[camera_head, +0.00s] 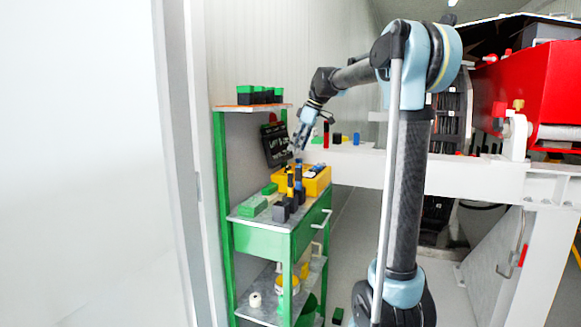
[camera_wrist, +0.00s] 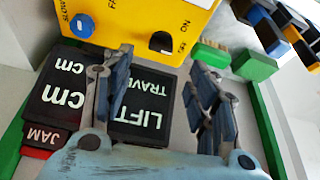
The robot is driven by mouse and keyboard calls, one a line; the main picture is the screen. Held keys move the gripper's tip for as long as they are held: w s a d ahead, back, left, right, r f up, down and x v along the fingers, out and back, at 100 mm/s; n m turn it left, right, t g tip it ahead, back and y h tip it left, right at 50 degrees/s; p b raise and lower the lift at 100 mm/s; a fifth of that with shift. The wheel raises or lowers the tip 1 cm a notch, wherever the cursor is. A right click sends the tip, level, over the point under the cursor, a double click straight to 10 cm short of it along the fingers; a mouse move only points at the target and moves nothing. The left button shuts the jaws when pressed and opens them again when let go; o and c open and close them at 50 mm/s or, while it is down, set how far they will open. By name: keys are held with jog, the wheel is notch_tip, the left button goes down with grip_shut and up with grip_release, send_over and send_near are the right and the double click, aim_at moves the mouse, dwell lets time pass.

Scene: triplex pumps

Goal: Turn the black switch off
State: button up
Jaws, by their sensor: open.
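The black switch (camera_wrist: 161,42) sits on the face of a yellow box (camera_wrist: 130,14), beside the word ON. A blue knob (camera_wrist: 82,26) is on the same face, to the left. The yellow box also shows in the head view (camera_head: 285,180) on the green bench; the switch cannot be made out there. My gripper (camera_wrist: 161,64) is open and empty in the wrist view, its two fingers apart with the switch just beyond the gap. They do not visibly touch it. In the head view my gripper (camera_head: 301,140) hangs above the bench, near the yellow box.
Green blocks (camera_wrist: 254,66) are at right. The green bench (camera_head: 262,243) also holds dark blocks and upright tools. A white beam (camera_head: 470,178) crosses behind my arm.

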aim_at(289, 166)
jog(key=x, duration=0.8)
jog(key=shift+a+f, duration=0.15)
jog(key=shift+f, duration=0.2)
jog(key=c, duration=1)
